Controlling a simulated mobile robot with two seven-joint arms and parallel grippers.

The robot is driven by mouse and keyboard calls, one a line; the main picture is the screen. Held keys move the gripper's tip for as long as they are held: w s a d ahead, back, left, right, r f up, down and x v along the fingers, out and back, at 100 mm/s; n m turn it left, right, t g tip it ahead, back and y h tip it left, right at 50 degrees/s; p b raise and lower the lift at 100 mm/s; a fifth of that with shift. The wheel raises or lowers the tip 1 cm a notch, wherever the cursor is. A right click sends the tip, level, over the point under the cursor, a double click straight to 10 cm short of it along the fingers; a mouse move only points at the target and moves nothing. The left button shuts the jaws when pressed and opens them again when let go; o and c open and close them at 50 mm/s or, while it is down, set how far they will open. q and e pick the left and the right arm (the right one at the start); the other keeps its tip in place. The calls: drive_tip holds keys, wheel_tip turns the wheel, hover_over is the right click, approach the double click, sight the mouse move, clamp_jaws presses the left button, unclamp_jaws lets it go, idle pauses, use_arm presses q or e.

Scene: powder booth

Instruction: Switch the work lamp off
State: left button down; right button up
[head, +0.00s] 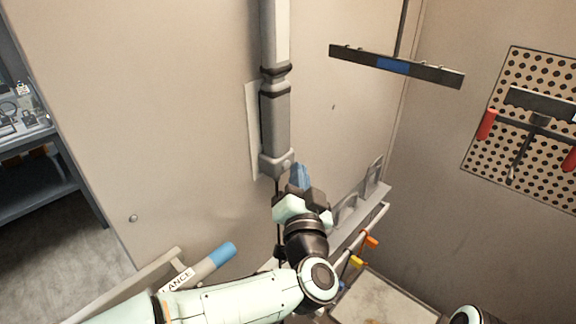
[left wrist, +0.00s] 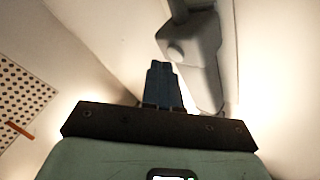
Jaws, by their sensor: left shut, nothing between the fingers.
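The work lamp (head: 276,122) appears to be the grey upright fixture on the booth wall, with dark bands around it. A small round button (head: 287,163) sits on its lower end block. The button also shows in the left wrist view (left wrist: 175,51), just beyond the fingertips. My left gripper (head: 299,170) is just right of the button, its blue fingers shut and empty, pointing up. The fingertips (left wrist: 162,66) look close to the button; I cannot tell whether they touch it. My right gripper is not in view.
A dark bar with a blue patch (head: 393,66) hangs at upper right. A pegboard (head: 545,120) with red-handled tools is on the right wall. A rail with coloured clips (head: 371,240) and a blue-ended tube (head: 222,254) are low down. A dark shelf (head: 45,180) stands far left.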

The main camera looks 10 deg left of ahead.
use_arm(q)
drive_tip(key=shift+s+d, duration=0.25)
drive_tip(key=shift+s+d, duration=0.85)
drive_tip(key=shift+d, duration=0.35)
drive_tip(key=shift+s+d, duration=0.85)
drive_tip(key=shift+d, duration=0.3)
